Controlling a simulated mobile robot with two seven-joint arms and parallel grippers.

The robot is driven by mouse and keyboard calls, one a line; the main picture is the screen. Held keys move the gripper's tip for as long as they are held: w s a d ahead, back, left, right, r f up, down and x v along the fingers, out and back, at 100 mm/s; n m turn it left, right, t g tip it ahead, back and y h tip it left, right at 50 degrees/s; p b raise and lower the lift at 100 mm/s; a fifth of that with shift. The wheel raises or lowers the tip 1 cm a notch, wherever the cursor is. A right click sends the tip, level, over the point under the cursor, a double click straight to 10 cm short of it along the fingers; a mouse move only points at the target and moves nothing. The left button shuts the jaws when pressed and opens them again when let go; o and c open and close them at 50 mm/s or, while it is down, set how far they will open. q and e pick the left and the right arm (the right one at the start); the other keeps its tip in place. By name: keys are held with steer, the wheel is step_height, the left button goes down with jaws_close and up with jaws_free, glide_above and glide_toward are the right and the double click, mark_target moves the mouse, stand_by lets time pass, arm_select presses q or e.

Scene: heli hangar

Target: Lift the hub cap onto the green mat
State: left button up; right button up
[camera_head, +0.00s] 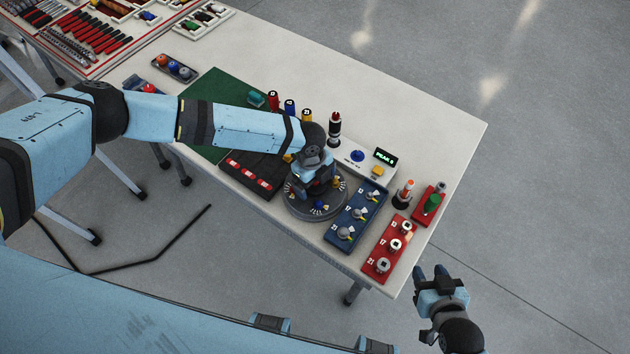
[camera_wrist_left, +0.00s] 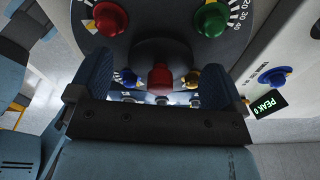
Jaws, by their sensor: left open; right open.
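My left gripper (camera_head: 318,182) is open over the round dark hub plate (camera_head: 290,205) near the table's front edge. In the left wrist view, the two fingers of my left gripper (camera_wrist_left: 156,72) stand on either side of a dark central piece (camera_wrist_left: 155,48), likely the hub cap, and a red knob (camera_wrist_left: 160,80); I cannot tell whether they touch. In the head view, the arm hides most of this piece. The green mat (camera_head: 222,88) lies left of the plate, partly covered by my left arm. My right gripper (camera_head: 441,273) is open and empty beyond the table's front right edge.
Blue (camera_head: 356,216) and red (camera_head: 390,246) trays with metal parts stand right of the plate. A black tray (camera_head: 250,173) lies left of it. Behind are upright bottles and a control box (camera_head: 352,157) reading PEAK. The table's back right is clear.

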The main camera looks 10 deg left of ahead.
arm_select(q)
steer(key=c, duration=1)
steer(key=shift+r, duration=0.1)
